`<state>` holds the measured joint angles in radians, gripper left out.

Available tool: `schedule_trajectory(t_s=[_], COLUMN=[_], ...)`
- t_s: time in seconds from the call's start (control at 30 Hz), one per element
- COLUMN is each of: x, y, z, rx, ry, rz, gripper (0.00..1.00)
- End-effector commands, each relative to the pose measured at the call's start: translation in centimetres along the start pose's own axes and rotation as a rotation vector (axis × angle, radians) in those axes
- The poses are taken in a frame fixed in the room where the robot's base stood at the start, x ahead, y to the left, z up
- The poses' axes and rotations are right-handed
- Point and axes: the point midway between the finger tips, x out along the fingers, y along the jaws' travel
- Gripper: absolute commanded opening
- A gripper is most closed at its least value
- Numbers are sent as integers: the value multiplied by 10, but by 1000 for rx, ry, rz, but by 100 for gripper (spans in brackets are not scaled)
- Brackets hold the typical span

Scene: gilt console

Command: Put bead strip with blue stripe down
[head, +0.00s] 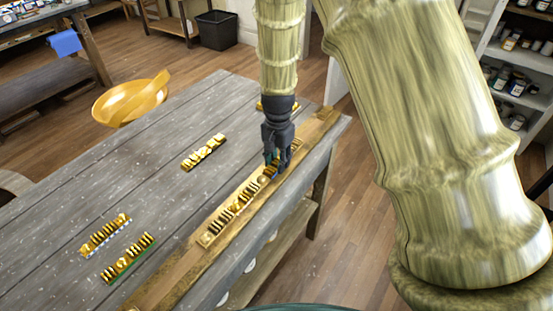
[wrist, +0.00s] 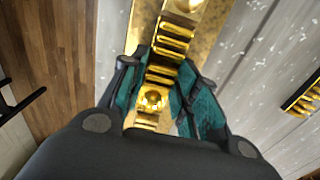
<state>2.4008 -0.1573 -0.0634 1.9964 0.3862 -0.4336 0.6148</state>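My gripper (head: 277,165) points down at the far part of a narrow gilt board (head: 178,268) along the table's right edge. In the wrist view, its two teal-padded fingers (wrist: 167,75) stand on either side of a gold bead strip (wrist: 152,98), with little or no gap. I cannot tell whether they grip it or whether it rests on the board. No blue stripe shows on this strip; its sides are mostly hidden by the fingers. Another gold strip (head: 222,221) lies on the near part of the board.
Loose strips lie on the grey table (head: 165,205): one farther back (head: 203,152), one with a pale edge (head: 105,235), one with a green edge (head: 128,259). Another is partly behind my arm. A gold bowl-like seat (head: 128,103) is beyond the left edge.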

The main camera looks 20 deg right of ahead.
Motion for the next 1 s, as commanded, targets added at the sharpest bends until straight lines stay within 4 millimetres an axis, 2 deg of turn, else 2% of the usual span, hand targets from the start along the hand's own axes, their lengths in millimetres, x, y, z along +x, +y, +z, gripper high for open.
schedule_trajectory(t_s=[0.03, 0.1, 0.57, 1.0], x=[0, 0, -7, -61], y=[0, 0, 0, -1], z=[0, 0, 0, -1], rx=[0, 0, -1, 0], ry=[0, 0, 1, 3], rz=[0, 0, -1, -3], gripper=[41, 51, 51, 51])
